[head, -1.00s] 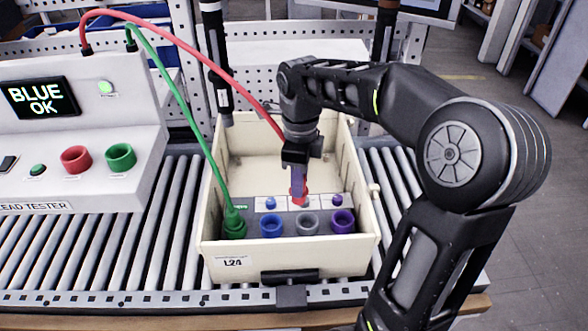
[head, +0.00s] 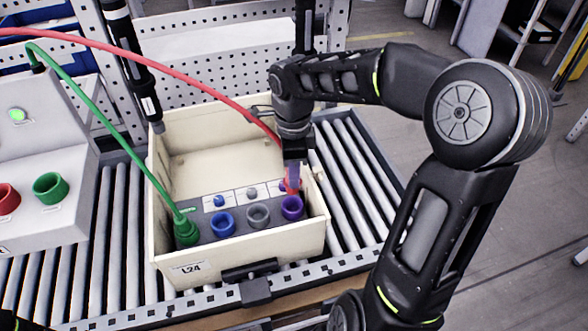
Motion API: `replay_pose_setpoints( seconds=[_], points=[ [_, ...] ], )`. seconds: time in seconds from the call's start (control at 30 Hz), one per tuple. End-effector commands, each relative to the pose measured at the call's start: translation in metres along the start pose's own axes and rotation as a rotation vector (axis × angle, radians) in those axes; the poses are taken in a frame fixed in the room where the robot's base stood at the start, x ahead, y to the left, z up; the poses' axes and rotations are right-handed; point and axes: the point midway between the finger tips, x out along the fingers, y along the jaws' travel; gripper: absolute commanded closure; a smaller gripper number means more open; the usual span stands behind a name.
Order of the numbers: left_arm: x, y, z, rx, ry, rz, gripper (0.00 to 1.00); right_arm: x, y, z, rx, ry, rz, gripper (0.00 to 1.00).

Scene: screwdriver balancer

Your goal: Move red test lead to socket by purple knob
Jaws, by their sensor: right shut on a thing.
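My right gripper (head: 292,172) is shut on the plug of the red test lead (head: 205,88). Its red plug (head: 293,186) points down, just above and behind the purple socket ring (head: 292,208). I cannot tell whether the plug touches anything there. The purple knob behind that socket is mostly hidden by the plug and gripper. The blue socket (head: 222,225) and grey socket (head: 257,215) are empty. The green lead's plug (head: 186,229) stands in the leftmost socket.
The cream crate (head: 240,246), labelled L24, stands on a roller conveyor (head: 352,172). The lead tester (head: 40,150) is at the left. A dark hanging tool (head: 135,62) is over the crate's back left corner. The green lead (head: 95,113) arcs in from the left.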

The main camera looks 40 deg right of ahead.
Motion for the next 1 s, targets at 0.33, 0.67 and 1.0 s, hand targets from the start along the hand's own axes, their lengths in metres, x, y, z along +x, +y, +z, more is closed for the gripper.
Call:
replay_pose_setpoints(
  seconds=[0.33,0.67,1.0],
  points=[
    [0.017,-0.005,-0.003,0.004,0.005,0.006,1.0,0.034,0.0,-0.001,0.0,0.001,0.002,1.0],
    [0.021,-0.005,-0.003,0.006,0.007,0.008,1.0,0.045,0.0,0.0,0.0,0.0,0.0,1.0],
    [0.022,-0.006,-0.003,0.006,0.007,0.008,1.0,0.045,0.0,0.0,0.0,0.0,0.0,1.0]
  ],
)
